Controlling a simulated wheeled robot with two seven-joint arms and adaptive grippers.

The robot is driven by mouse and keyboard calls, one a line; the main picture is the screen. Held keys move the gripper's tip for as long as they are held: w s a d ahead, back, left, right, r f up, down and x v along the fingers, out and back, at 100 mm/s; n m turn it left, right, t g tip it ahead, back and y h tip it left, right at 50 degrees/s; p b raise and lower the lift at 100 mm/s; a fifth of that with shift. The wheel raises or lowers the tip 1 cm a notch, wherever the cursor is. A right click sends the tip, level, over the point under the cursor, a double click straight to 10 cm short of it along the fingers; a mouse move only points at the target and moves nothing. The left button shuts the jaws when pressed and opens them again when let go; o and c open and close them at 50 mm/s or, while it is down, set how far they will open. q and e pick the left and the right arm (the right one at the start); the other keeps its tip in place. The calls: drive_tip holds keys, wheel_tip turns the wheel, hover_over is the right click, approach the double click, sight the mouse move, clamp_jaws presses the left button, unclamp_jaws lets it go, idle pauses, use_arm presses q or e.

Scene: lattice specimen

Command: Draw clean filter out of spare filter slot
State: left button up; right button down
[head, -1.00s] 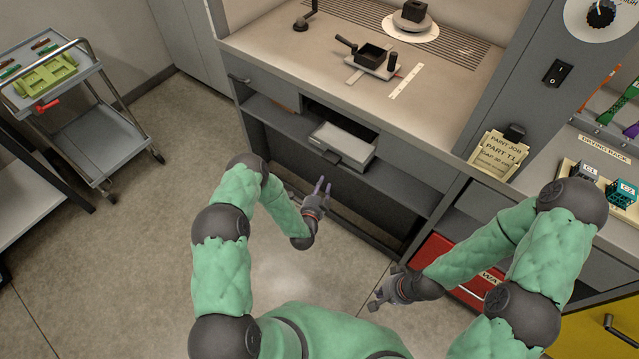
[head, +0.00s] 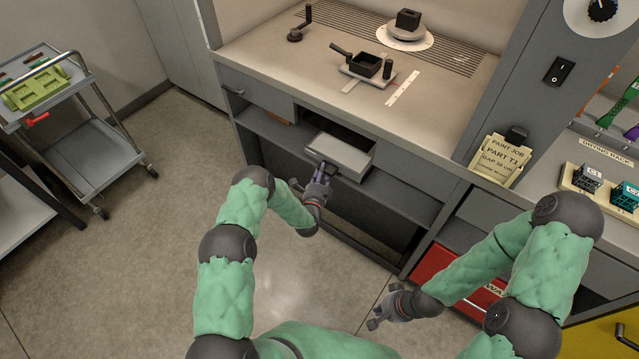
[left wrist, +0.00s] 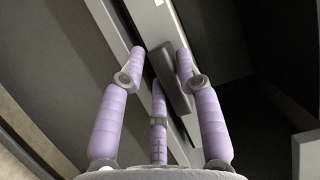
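The clean filter (head: 338,153) is a pale grey, flat box. It sticks partly out of the spare filter slot (head: 347,133), an opening under the worktop. A dark handle (left wrist: 171,78) is on its front. My left gripper (head: 323,170) is at this handle, just in front of the filter. In the left wrist view its purple fingers (left wrist: 160,62) are spread around the handle, with a gap still showing. Whether any finger touches the handle is unclear. My right gripper (head: 384,318) is empty and apart from everything, low in front of the cabinet, its fingers spread.
The worktop (head: 290,62) overhangs the slot and carries a black pan (head: 366,64). A grey shelf (head: 400,200) runs below the filter. The floor in front is clear, and a cart (head: 100,150) stands far left.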

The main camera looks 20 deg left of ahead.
use_arm(q)
drive_tip(key=shift+w, duration=0.55)
clamp_jaws()
